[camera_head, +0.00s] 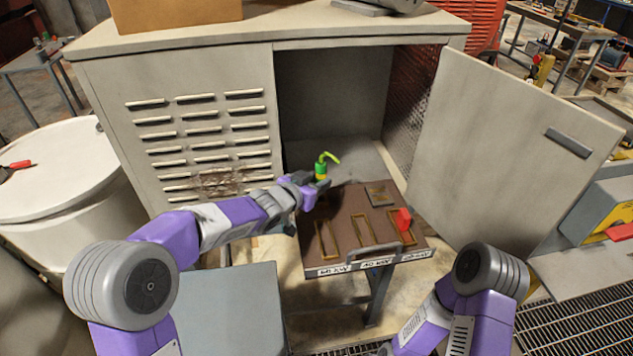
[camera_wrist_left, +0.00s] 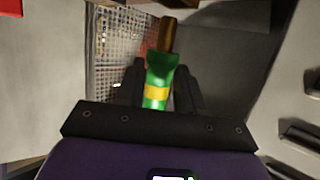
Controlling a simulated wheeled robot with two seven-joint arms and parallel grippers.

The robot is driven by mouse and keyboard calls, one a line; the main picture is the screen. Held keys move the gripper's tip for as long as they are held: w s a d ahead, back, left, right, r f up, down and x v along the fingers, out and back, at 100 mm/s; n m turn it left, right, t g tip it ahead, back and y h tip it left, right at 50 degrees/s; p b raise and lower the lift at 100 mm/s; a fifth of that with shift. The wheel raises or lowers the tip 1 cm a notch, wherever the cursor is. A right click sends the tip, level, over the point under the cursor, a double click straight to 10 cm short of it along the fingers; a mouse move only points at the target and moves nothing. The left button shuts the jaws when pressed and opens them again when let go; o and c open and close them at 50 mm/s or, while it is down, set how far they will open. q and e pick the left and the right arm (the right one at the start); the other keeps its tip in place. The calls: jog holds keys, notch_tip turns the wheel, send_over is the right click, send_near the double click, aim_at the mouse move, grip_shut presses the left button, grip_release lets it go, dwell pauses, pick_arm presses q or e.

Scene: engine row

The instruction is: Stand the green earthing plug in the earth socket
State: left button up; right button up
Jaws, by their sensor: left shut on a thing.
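The green earthing plug (camera_head: 321,170) has a yellow band and a yellow-green tail at its top. My left gripper (camera_head: 318,184) is shut on it and holds it in front of the open cabinet bay, by the far left edge of a brown board. In the left wrist view the plug (camera_wrist_left: 157,82) lies between the two dark fingers (camera_wrist_left: 160,95), with its copper-brown end pointing away from the gripper. I cannot make out the earth socket for certain; a small square plate (camera_head: 382,195) sits on the board. My right gripper is out of view.
The brown board (camera_head: 340,238) carries brass-outlined slots, a red piece (camera_head: 403,220), a front handle (camera_head: 374,250) and labels. The cabinet door (camera_head: 510,145) stands open on the right. The louvred panel (camera_head: 205,140) is closed on the left. A white drum (camera_head: 60,170) stands at far left.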

pick_arm(q)
jog(key=shift+f, duration=0.1)
jog(key=shift+f+b, duration=0.35)
jog(key=shift+b, duration=0.1)
jog(key=shift+f+b, duration=1.2)
jog(key=shift+f, duration=0.15)
jog(key=o, duration=1.2)
jog(key=shift+s, duration=0.1)
jog(key=p+v, duration=0.1)
jog(key=v, duration=0.6)
jog(key=shift+s+a+r, duration=0.1)
jog(key=shift+r, duration=0.05)
